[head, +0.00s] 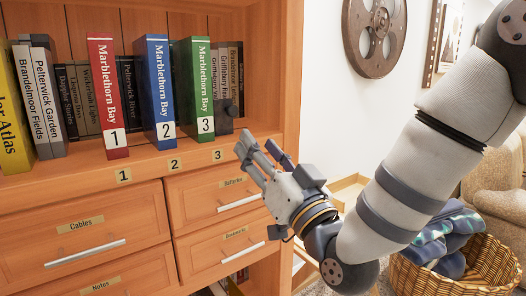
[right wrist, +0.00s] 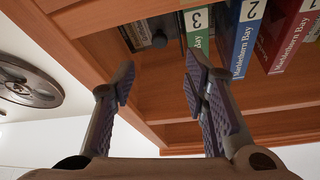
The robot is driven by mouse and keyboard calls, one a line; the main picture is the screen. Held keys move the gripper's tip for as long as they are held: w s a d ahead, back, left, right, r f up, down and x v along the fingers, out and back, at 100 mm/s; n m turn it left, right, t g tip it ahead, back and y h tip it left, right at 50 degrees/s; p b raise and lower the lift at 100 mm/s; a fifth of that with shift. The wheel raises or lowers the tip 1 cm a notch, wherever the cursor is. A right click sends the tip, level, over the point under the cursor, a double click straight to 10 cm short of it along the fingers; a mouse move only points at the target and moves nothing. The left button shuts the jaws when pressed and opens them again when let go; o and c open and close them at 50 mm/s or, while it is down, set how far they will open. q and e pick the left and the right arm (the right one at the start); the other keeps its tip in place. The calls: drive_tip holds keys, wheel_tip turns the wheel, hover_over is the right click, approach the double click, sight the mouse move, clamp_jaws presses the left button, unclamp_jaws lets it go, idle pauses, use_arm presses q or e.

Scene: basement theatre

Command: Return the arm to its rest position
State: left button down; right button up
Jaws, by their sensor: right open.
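My right gripper (head: 262,152) is in front of the bookcase, a little below and right of the green volume 3 (head: 196,88). Its fingers are apart with nothing between them, and the right wrist view shows the same open gripper (right wrist: 163,82). My right arm (head: 400,190) reaches in from the upper right, bent at the elbow. Red volume 1 (head: 107,90), blue volume 2 (head: 157,85) and green volume 3 stand upright on the shelf, in that order from the left, above matching number labels. My left gripper is not in view.
The wooden bookcase (head: 292,60) has closed drawers below the shelf, including Cables (head: 85,230). Other books (head: 40,95) stand behind and beside the volumes. A wicker basket (head: 490,265) with a blue blanket (head: 445,240) sits at lower right. A film reel (head: 374,35) hangs on the wall.

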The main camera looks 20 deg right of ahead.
drive_tip(key=shift+s+d+f, duration=0.15)
drive_tip(key=shift+s, duration=0.3)
drive_tip(key=s+d+f+g+h, duration=0.1)
drive_tip(key=s+f+g, duration=0.3)
drive_tip(key=f, duration=0.7)
drive_tip(key=s+d+f+g+h+p, duration=0.1)
drive_tip(key=s+f+g, duration=0.3)
drive_tip(key=f, duration=0.7)
drive_tip(key=s+d+f+g+h, duration=0.1)
drive_tip(key=s+f+g, duration=0.3)
drive_tip(key=f, duration=0.7)
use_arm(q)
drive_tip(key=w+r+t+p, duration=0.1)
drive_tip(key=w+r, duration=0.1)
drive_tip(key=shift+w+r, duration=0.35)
use_arm(e)
drive_tip(key=s+d+f+g, duration=0.1)
drive_tip(key=s+f+g, duration=0.3)
drive_tip(key=s, duration=0.7)
drive_tip(key=s+d+f+g+h, duration=0.1)
drive_tip(key=s+f+g, duration=0.3)
drive_tip(key=s, duration=0.7)
drive_tip(key=s+d+f+g+h, duration=0.1)
drive_tip(key=s+d+f+g, duration=0.2)
drive_tip(key=s, duration=0.8)
drive_tip(key=shift+s+d+f+g, duration=0.15)
drive_tip(key=shift+d+f+g, duration=0.05)
drive_tip(key=shift+f+g, duration=0.55)
